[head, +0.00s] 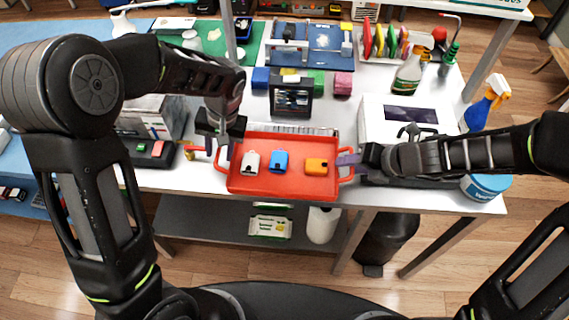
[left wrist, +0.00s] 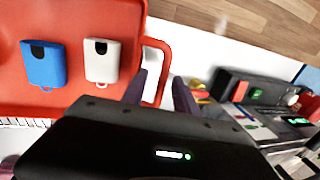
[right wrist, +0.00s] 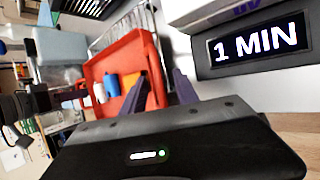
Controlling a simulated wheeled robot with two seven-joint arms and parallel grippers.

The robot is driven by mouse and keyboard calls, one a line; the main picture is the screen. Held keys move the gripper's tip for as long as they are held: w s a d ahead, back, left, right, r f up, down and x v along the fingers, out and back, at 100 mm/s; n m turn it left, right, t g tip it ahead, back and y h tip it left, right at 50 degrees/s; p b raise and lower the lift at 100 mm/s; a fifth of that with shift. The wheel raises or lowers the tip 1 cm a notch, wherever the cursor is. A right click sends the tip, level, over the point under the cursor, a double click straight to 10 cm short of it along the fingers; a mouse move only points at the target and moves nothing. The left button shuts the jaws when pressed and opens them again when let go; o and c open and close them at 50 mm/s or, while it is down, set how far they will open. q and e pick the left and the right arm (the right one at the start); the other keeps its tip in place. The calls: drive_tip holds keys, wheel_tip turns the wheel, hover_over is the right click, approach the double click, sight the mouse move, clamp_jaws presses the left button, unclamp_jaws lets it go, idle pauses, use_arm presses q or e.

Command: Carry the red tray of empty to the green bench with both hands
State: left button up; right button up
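The red tray (head: 290,192) lies flat at the front edge of the white table, with a loop handle at each short side. It holds a white, a blue and an orange item, so it is not empty. My left gripper (head: 219,155) is at the left handle; in the left wrist view its fingers (left wrist: 160,92) stand apart, with the handle (left wrist: 163,55) between or just beyond them. My right gripper (head: 347,163) is at the right handle, its fingers (right wrist: 170,92) apart in the right wrist view. Whether it encloses the handle is unclear. A green mat (head: 210,42) lies at the back left.
A white box with a dark display (head: 405,113) stands right of the tray. A small black-framed screen (head: 291,97) and coloured blocks stand behind it. A dark device (head: 152,150) sits to the left. A lower shelf (head: 195,222) is under the table.

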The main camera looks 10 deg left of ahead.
use_arm(q)
clamp_jaws()
use_arm(e)
drive_tip(key=shift+f, duration=0.1)
clamp_jaws()
idle(1.2)
